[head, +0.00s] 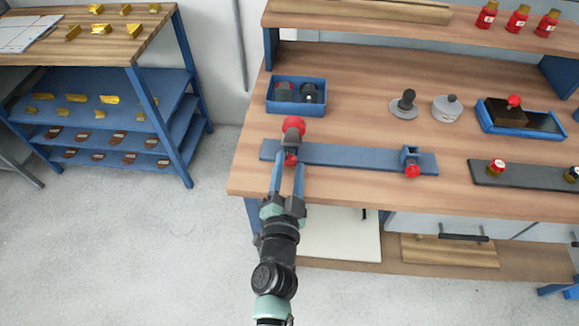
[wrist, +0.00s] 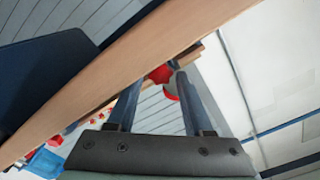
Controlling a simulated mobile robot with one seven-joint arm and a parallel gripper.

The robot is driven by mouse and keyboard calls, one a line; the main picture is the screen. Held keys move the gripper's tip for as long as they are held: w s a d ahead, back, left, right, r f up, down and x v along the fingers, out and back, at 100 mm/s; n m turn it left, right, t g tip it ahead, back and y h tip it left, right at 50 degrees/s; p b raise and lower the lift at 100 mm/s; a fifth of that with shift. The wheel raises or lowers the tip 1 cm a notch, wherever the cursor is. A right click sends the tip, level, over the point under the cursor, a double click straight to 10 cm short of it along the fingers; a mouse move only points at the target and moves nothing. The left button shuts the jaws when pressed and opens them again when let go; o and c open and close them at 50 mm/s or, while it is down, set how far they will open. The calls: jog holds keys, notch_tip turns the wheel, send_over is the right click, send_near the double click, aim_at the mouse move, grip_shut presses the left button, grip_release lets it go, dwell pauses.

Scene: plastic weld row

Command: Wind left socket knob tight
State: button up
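A long blue bar (head: 345,155) lies on the wooden bench with a socket at each end. The left socket's red knob (head: 291,160) faces the bench front. A grey part with a red round end (head: 293,124) stands at this socket; I cannot tell how deep it sits. The right socket (head: 410,154) has its own red knob (head: 412,171). My gripper (head: 287,166) reaches in from the front, fingers apart around or just short of the left knob. In the wrist view, red shows between and beyond the open fingertips (wrist: 157,80); contact is unclear.
A blue bin (head: 296,107) with dark parts stands behind the bar. A grey plunger-like piece (head: 404,105), a round grey pot (head: 446,108) and a blue tray (head: 521,132) stand to the right. A dark bar (head: 530,177) with knobs lies at right.

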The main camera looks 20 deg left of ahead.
jog(key=shift+o, duration=0.7)
jog(key=n, duration=0.5)
jog(key=shift+s+a+p, duration=0.1)
jog(key=shift+p, duration=0.25)
jog(key=v, duration=1.3)
jog(key=w+r+n+t+y+p, duration=0.1)
jog(key=w+r, duration=0.4)
jog(key=r, duration=1.1)
jog(key=w+a+r+t+y+p, duration=0.1)
jog(key=w+r+t+p, duration=0.2)
jog(key=r, duration=1.3)
jog(key=shift+w+a+r+n+p, duration=0.2)
jog(key=shift+w+r+n+p, duration=0.2)
jog(key=shift+w+p, duration=0.6)
jog(key=shift+s, duration=0.1)
